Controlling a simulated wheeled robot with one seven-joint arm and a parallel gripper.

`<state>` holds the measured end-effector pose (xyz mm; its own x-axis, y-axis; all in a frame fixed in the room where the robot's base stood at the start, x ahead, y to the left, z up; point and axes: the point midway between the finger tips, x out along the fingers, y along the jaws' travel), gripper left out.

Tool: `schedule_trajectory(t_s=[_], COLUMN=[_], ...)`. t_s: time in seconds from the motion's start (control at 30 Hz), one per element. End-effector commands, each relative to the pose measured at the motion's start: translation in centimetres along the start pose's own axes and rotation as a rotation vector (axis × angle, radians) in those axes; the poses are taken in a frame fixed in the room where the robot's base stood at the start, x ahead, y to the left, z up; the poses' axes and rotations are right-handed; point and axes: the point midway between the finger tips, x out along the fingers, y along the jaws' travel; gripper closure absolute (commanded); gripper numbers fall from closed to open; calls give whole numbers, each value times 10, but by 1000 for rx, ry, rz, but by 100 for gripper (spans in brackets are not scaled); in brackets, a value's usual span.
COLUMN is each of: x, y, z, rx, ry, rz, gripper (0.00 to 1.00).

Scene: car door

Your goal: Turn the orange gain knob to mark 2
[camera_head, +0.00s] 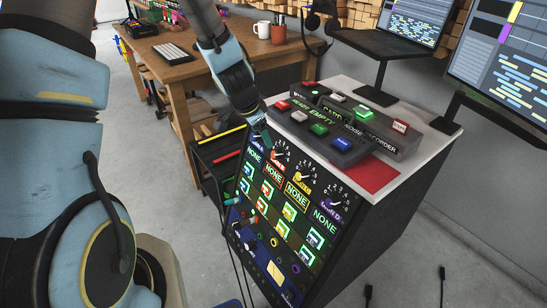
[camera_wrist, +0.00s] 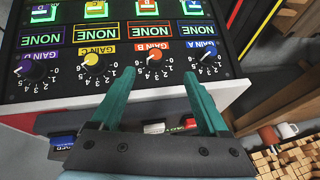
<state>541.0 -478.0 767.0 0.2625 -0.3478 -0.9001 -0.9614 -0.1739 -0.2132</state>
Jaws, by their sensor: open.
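The orange gain knob (camera_wrist: 155,57) sits on the black panel under the upside-down GAIN B label in the wrist view, with a white numbered scale around it. Its pointer is too small to read against the marks. My gripper (camera_wrist: 160,74) is open, with one teal finger on each side of the knob in the picture and nothing between them. I cannot tell whether the fingertips touch the panel.
The yellow knob (camera_wrist: 93,61), blue knob (camera_wrist: 205,57) and purple knob (camera_wrist: 33,69) flank the orange one closely. The console's pale top (camera_head: 385,185) carries a grey button box (camera_head: 322,130) and a recorder just above the panel. A wooden desk (camera_head: 175,65) stands behind.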

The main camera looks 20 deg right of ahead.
Motion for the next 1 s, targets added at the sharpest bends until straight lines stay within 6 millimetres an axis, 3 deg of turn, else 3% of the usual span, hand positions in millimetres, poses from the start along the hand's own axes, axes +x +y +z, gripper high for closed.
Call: schedule_trajectory(t_s=[0.03, 0.37, 0.8, 1.0], x=[10, 40, 109, 123], y=[6, 11, 10, 10], z=[-5, -12, -12, -12], rx=[33, 78, 77, 79], ry=[5, 9, 9, 9], rz=[3, 1, 1, 0], gripper=[22, 22, 22, 22])
